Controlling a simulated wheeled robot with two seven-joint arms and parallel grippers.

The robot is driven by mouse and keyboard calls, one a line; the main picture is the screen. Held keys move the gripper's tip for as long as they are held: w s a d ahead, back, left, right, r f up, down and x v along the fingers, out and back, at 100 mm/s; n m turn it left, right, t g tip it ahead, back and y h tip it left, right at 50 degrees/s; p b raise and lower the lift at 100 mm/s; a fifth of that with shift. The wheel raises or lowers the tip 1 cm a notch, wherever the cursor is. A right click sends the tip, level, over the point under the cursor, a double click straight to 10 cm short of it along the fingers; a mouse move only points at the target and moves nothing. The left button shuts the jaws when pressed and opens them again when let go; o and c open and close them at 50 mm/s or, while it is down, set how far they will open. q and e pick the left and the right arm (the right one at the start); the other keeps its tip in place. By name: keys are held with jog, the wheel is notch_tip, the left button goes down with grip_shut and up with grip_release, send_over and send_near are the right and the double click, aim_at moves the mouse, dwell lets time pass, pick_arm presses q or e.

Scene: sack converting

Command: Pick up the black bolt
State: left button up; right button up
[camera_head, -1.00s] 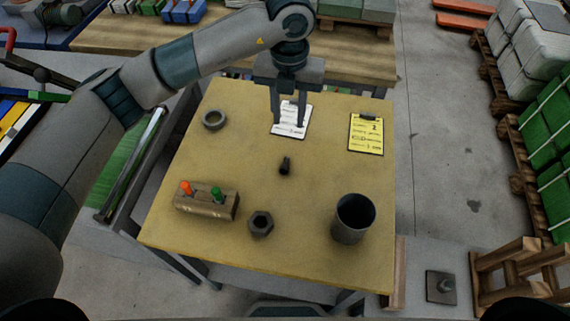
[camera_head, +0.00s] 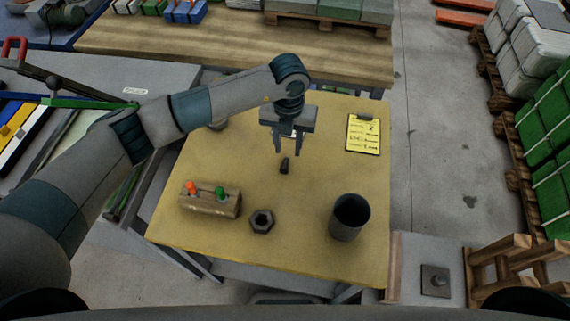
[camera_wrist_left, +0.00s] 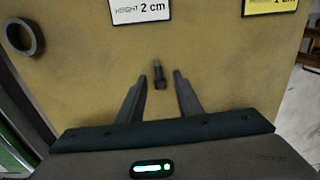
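The black bolt (camera_head: 284,166) lies on the yellow-brown table (camera_head: 300,240), near its middle. It also shows in the left wrist view (camera_wrist_left: 159,75), beyond and between the fingertips. My left gripper (camera_head: 286,152) is open and empty, just above and behind the bolt in the head view. Its two fingers show apart in the left wrist view (camera_wrist_left: 160,90), with the bolt not touched as far as I can see. My right gripper is not in view.
A dark nut (camera_head: 262,221), a wooden block with orange and green pegs (camera_head: 210,204) and a dark cup (camera_head: 349,217) stand nearer. A yellow clipboard (camera_head: 363,134) lies at the back right. A ring (camera_wrist_left: 24,37) and a white card (camera_wrist_left: 140,10) lie farther back.

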aim_at(286, 160)
pick_arm(q)
jog(key=shift+s+a+f+p, duration=0.1)
jog(key=shift+a+f+p, duration=0.05)
jog(key=shift+f+p, duration=0.55)
notch_tip(286, 160, down, 3)
jog(key=shift+r+p, duration=0.15)
jog(key=shift+p, duration=0.65)
jog(key=shift+f, duration=0.55)
grip_shut()
